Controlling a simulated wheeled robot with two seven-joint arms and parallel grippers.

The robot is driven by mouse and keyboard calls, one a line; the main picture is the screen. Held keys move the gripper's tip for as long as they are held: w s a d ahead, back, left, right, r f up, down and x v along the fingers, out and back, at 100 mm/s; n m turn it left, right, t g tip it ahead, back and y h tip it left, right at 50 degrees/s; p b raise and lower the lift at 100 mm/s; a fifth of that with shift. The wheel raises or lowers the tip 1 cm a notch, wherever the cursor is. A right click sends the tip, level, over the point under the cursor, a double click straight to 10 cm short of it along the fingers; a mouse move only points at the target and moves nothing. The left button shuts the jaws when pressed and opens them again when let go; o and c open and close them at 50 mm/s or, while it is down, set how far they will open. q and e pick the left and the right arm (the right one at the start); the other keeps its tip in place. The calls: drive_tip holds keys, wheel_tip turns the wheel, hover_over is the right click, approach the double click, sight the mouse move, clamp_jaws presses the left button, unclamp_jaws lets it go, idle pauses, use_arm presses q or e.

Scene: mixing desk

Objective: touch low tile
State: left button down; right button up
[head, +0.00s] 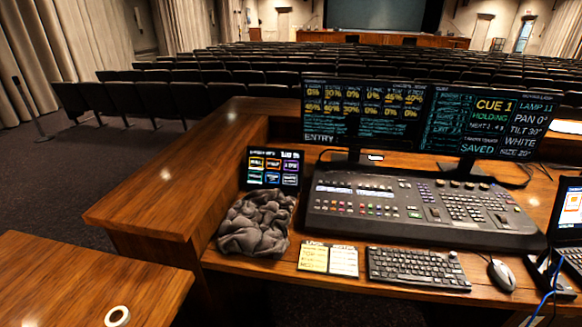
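A small dark touch screen (273,169) stands upright at the left end of the desk, left of the console. It shows two rows of small coloured tiles, with orange and purple outlines in the upper row. The tile labels are too small to read, so I cannot tell which one is the low tile. A crumpled dark grey cloth (255,223) lies right in front of the screen and reaches up to its lower edge. The tiles above the cloth are visible. Neither of my grippers is in view.
The mixing console (420,205) fills the desk's middle, with two monitors (363,112) (487,122) behind it. A note card (328,259), a keyboard (417,268) and a mouse (501,275) lie in front. A raised wooden ledge (165,190) borders the left. A tape roll (117,316) lies on the near-left table.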

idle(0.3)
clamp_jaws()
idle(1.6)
